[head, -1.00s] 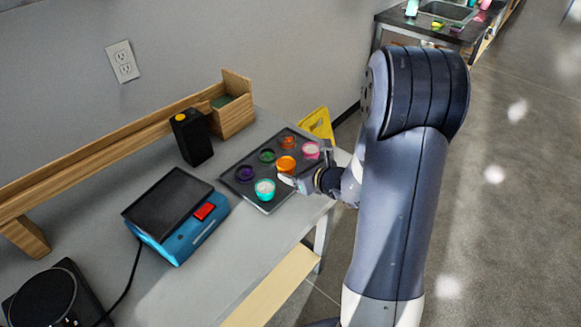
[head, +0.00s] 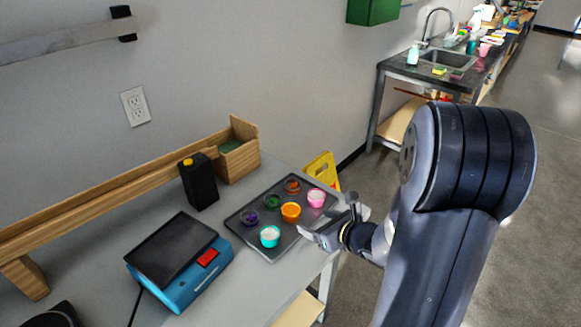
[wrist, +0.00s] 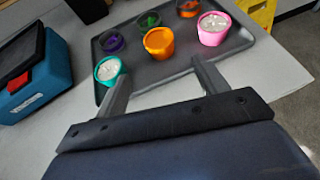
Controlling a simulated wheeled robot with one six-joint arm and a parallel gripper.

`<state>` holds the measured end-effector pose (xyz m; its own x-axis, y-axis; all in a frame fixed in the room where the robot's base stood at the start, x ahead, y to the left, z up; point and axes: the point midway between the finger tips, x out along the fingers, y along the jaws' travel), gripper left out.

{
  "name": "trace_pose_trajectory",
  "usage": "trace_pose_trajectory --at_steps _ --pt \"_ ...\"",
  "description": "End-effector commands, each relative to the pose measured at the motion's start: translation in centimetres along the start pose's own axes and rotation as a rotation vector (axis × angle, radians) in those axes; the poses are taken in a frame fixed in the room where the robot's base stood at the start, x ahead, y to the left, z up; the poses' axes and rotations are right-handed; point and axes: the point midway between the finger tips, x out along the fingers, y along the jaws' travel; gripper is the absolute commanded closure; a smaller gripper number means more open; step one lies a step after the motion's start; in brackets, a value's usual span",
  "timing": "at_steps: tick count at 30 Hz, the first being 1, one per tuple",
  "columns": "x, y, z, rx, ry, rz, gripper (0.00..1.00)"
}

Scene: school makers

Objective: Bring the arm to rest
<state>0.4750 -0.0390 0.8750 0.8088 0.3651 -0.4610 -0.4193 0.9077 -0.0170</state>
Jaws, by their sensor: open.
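My gripper (head: 327,222) is at the front right edge of a dark tray (head: 252,234) on the grey table. In the wrist view my gripper (wrist: 160,82) has its two fingers spread apart with nothing between them, and the orange cup (wrist: 158,43) stands beyond them. The left finger overlaps the view of the teal cup (wrist: 108,71); I cannot tell whether they touch. The pink cup (wrist: 213,28) stands beyond the right finger. My arm bends in from the right side of the head view.
The tray also holds purple (head: 249,217), green (head: 273,202) and red-orange (head: 293,186) cups. A blue device (head: 180,262) and a black bottle (head: 199,181) stand to the left. A yellow sign (head: 322,171) is behind the table. Open floor lies to the right.

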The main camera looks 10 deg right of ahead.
Motion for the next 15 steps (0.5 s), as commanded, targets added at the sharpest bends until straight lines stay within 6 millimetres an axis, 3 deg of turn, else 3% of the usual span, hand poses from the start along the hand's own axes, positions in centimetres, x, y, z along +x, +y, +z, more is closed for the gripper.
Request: trace_pose_trajectory --at_steps 15 --pt "8.8 0.1 -0.1 -0.001 0.002 0.003 0.31"
